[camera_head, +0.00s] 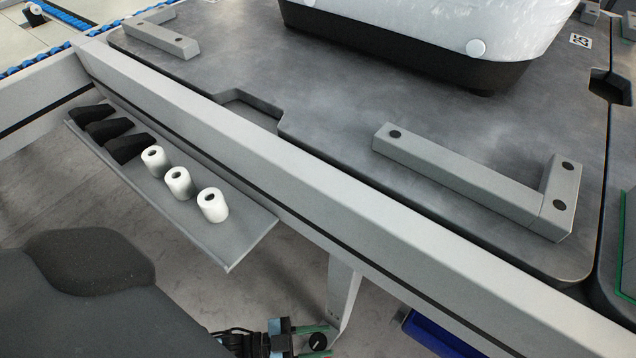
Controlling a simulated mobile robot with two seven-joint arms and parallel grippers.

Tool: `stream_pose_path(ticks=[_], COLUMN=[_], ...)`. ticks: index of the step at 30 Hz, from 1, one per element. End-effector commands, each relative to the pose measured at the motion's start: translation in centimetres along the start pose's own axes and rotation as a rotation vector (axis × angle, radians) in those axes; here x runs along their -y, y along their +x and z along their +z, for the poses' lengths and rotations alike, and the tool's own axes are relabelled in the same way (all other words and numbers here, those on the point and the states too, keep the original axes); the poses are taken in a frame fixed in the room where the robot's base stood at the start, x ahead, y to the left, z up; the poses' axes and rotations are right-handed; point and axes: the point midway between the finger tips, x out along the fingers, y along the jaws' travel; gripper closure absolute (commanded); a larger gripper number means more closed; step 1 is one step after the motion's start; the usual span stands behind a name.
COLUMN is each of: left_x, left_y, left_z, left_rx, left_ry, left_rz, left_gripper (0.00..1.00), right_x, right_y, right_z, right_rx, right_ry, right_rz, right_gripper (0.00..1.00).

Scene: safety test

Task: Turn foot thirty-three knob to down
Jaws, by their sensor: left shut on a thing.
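My left gripper (316,341) is low in the head view, below the grey frame beam. Its two greenish fingers are shut on a small round black knob (318,342), one finger on each side. The knob is beside the lower end of a light grey angled bracket (343,292) under the beam. No foot number can be read, and the direction the knob points is too small to tell. My right gripper is not in view.
A long grey beam (330,205) crosses above the gripper. A grey shelf (235,243) on it carries white cylinders (178,183) and black wedges (108,130). A dark plate (330,110) with an L-shaped block (470,176) and white-topped housing (430,25) lies beyond. A blue bin (432,335) is lower right.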

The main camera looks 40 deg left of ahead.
Motion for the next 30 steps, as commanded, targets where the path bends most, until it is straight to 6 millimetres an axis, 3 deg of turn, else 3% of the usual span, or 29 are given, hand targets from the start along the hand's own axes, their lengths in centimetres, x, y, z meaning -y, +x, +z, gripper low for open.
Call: stream_pose_path(ticks=[2, 3, 7, 17, 30], left_x=[0.0, 0.0, 0.0, 0.0, 0.0], left_y=[0.1, 0.1, 0.1, -0.4, -6.6], left_z=[-0.1, -0.1, -0.1, 0.0, 0.0], left_rx=[-0.002, -0.002, -0.002, 0.001, 0.002], left_ry=[0.001, 0.001, 0.001, 0.000, 0.001], left_rz=[-0.001, -0.001, -0.001, -0.001, -0.001], left_gripper=[0.87, 0.59, 0.44, 0.44, 0.44], right_x=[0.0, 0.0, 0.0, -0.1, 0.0], right_y=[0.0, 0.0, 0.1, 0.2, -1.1], right_z=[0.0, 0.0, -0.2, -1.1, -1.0], right_rx=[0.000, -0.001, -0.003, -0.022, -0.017], right_ry=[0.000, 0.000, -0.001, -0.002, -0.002], right_rz=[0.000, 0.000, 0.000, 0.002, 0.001], right_gripper=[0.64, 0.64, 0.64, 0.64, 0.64])
